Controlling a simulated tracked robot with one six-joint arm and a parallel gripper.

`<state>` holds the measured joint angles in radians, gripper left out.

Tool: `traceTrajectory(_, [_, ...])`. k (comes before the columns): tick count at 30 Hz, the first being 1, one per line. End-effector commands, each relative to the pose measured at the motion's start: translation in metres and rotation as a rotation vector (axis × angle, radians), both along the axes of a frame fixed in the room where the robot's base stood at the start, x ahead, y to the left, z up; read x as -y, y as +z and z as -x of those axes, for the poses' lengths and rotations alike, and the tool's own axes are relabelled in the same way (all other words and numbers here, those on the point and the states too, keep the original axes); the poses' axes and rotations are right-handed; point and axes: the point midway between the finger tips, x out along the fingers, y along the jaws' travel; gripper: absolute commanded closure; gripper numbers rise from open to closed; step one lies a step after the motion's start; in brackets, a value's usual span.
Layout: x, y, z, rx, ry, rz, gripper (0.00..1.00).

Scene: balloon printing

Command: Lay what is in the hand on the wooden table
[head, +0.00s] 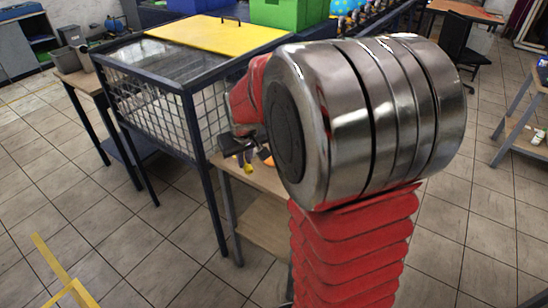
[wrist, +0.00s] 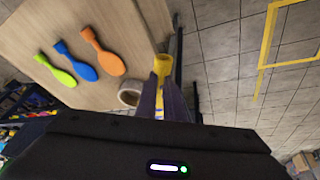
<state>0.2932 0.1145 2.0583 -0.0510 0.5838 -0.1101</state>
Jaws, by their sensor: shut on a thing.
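My gripper (wrist: 160,95) is shut on a yellow balloon (wrist: 162,66), whose end sticks out past the fingertips in the wrist view. The rest of it is hidden between the fingers. The wooden table (wrist: 110,20) lies below and to the left, and the balloon is by its edge. The table also shows in the head view (head: 268,181), partly behind my arm. In that view my gripper (head: 245,156) is over the table's left part, with the yellow balloon (head: 248,168) small beneath it. I cannot tell the height gap.
A green balloon (wrist: 55,70), a blue balloon (wrist: 76,63) and an orange balloon (wrist: 104,54) lie in a row on the table. A tape roll (wrist: 130,94) lies near its edge. A caged machine with a yellow lid (head: 215,37) stands beside the table.

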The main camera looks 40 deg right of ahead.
Motion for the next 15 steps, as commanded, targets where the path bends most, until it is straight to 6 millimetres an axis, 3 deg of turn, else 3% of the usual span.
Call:
traceTrajectory(1, [-0.017,-0.001,-0.008,-0.001,0.021,0.002,1.00])
traceTrajectory(9, [-0.099,-0.003,-0.039,0.004,0.086,0.003,1.00])
traceTrajectory(15, [-0.147,-0.005,-0.050,0.011,0.122,0.005,1.00])
